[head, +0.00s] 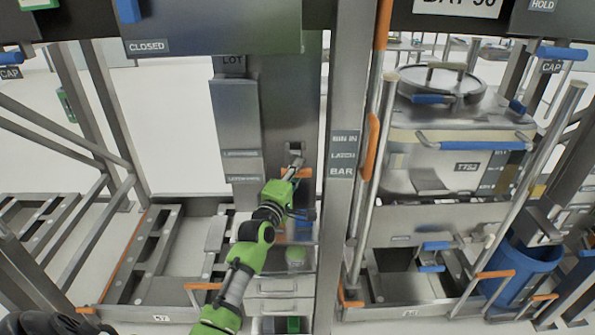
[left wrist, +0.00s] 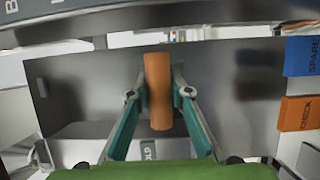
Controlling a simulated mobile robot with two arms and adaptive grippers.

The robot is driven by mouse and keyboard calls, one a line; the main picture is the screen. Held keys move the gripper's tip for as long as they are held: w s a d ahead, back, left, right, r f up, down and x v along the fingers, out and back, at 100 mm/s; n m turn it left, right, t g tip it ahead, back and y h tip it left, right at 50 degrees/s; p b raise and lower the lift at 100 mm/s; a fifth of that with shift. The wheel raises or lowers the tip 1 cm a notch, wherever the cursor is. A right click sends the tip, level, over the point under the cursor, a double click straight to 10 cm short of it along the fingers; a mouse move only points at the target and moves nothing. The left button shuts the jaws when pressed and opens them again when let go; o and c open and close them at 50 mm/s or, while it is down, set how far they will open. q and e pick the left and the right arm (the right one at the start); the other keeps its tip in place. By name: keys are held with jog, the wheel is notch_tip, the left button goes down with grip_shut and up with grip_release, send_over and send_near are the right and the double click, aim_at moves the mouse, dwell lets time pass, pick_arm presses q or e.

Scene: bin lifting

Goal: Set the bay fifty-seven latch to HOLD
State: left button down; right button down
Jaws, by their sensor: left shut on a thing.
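My left gripper (head: 293,170) reaches up to the grey post in the middle of the head view and is shut on a small orange latch handle (head: 305,173). In the left wrist view the orange handle (left wrist: 158,90) stands upright between the two fingers of the left gripper (left wrist: 159,94). Behind it is a grey metal plate (left wrist: 225,85). A partly hidden label ending in "OLD" (left wrist: 149,150) lies below the handle. A floor plate marked 57 (head: 161,318) is at the lower left. My right gripper is not in view.
A post (head: 342,210) labelled BIN IN, LATCH and BAR stands just right of my arm. A lidded metal bin (head: 455,160) fills the right bay. A blue bucket (head: 525,265) is at right. SPARE (left wrist: 302,56) and CHECK (left wrist: 299,114) tags sit right in the wrist view.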

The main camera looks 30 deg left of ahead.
pick_arm(q)
jog(key=shift+w+a+r+t, duration=0.1)
jog(key=shift+a+r+t, duration=0.05)
jog(key=shift+r, duration=0.45)
jog(key=shift+a+r+t, duration=0.1)
jog(key=shift+r+t, duration=0.05)
jog(key=shift+r, duration=0.45)
jog(key=c, duration=1.8)
grip_release()
jog(key=shift+c, duration=0.2)
jog(key=shift+d+f, duration=0.15)
jog(key=shift+f, duration=0.3)
jog(key=shift+r, duration=0.15)
jog(key=shift+s+r, duration=0.15)
jog(key=shift+s, duration=0.05)
jog(key=s+d+r+p, duration=0.1)
jog(key=s+r+p, duration=0.1)
jog(key=s+p, duration=0.3)
jog(key=s+r+p, duration=0.3)
jog(key=s+p, duration=0.2)
jog(key=s, duration=0.4)
jog(key=shift+s+d+r, duration=0.15)
jog(key=shift+d+r, duration=0.1)
jog(key=shift+d, duration=0.15)
